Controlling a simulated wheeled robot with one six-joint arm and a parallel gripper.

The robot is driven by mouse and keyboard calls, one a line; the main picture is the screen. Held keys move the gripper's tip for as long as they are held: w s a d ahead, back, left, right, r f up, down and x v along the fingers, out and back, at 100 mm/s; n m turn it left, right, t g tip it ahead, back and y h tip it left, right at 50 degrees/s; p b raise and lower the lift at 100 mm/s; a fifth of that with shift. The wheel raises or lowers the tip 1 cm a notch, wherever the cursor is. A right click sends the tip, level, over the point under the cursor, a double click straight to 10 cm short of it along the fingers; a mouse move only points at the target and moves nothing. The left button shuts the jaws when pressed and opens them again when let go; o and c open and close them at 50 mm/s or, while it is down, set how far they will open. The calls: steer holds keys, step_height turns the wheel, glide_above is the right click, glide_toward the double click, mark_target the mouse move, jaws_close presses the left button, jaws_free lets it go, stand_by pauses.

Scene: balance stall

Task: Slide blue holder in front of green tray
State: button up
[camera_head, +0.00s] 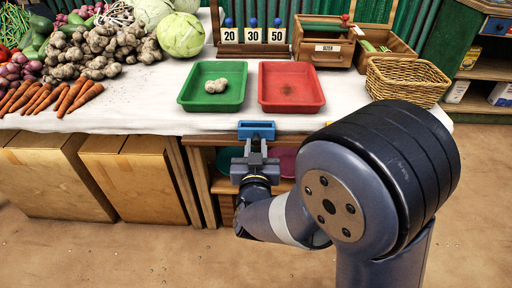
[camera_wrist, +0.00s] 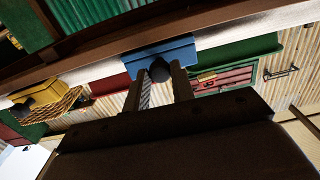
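The blue holder (camera_head: 256,130) is at the front edge of the white-topped table, in front of the gap between the trays and the red tray's left end. The green tray (camera_head: 185,101) lies behind it to the left, with pale round items inside. My gripper (camera_head: 255,158) reaches up to the holder from the front. In the wrist view, the blue holder (camera_wrist: 172,50) has a dark round knob (camera_wrist: 161,71). My gripper's two fingers (camera_wrist: 162,82) flank this knob, which fills the space between their tips, so they look shut on it.
A red tray (camera_head: 263,108) sits right of the green one. A yellow holder (camera_wrist: 40,92) with a dark knob shows at the left in the wrist view. My arm covers the table edge at the right. The edge in front of the green tray is clear.

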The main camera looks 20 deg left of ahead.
jaws_close()
steer(key=shift+a, duration=0.1)
steer(key=s+a+p, duration=0.2)
steer(key=s+a, duration=0.1)
steer(key=a, duration=0.9)
steer(key=shift+a, duration=0.1)
steer(key=o, duration=0.5)
jaws_free()
